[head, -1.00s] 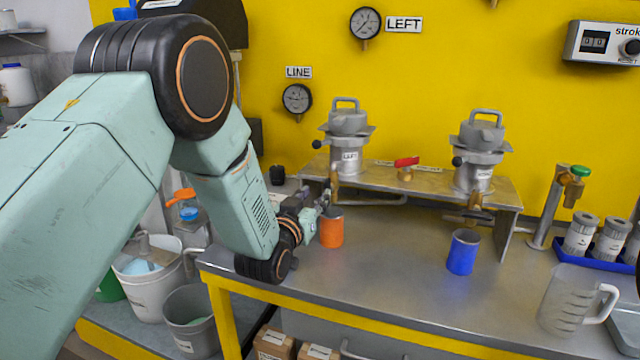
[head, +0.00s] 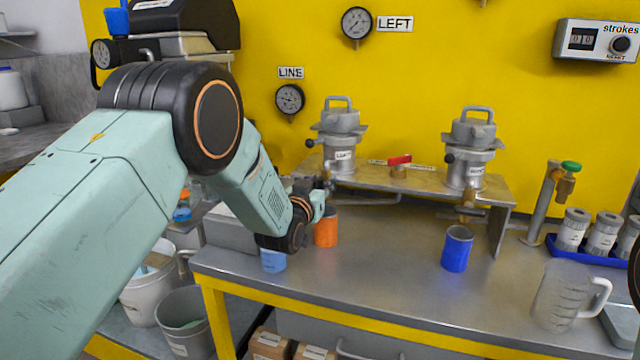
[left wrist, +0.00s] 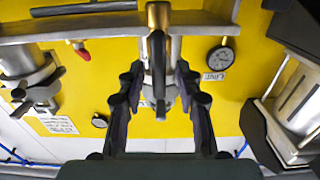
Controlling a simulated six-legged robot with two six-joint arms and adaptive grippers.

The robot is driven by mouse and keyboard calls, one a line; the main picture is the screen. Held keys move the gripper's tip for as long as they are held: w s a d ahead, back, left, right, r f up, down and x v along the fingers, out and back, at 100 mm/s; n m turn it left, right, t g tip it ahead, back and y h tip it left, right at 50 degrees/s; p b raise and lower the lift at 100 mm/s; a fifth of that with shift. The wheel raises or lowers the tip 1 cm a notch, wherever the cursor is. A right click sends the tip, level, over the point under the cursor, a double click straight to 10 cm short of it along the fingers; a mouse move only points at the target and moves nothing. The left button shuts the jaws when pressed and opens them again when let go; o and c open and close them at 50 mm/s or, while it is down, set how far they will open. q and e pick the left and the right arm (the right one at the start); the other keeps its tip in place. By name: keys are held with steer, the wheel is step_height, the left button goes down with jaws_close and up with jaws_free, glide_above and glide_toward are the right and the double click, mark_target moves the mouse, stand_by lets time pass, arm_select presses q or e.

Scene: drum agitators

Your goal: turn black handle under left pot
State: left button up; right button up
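The left pot (head: 342,145), grey metal with a top handle and a "LEFT" label, stands on the raised metal shelf at the back of the bench. In the left wrist view a brass valve (left wrist: 158,15) shows at the top, with the black handle (left wrist: 158,62) extending down from it. My left gripper (left wrist: 158,90) is open, with one finger on each side of the black handle. I cannot tell whether either finger touches it. In the head view my left gripper (head: 322,192) is small beneath the left pot, and the black handle cannot be made out there. My right gripper is out of view.
An orange cup (head: 326,228) stands just below my left gripper. A light blue cup (head: 272,261) is by my left wrist. A blue cup (head: 457,250) stands below the right pot (head: 468,150). A red-handled valve (head: 399,161) sits between the pots. The bench middle is clear.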

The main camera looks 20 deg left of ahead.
arm_select(q)
steer(key=shift+c, duration=0.4)
steer(key=shift+s+r, duration=0.1)
steer(key=c, duration=0.3)
jaws_close()
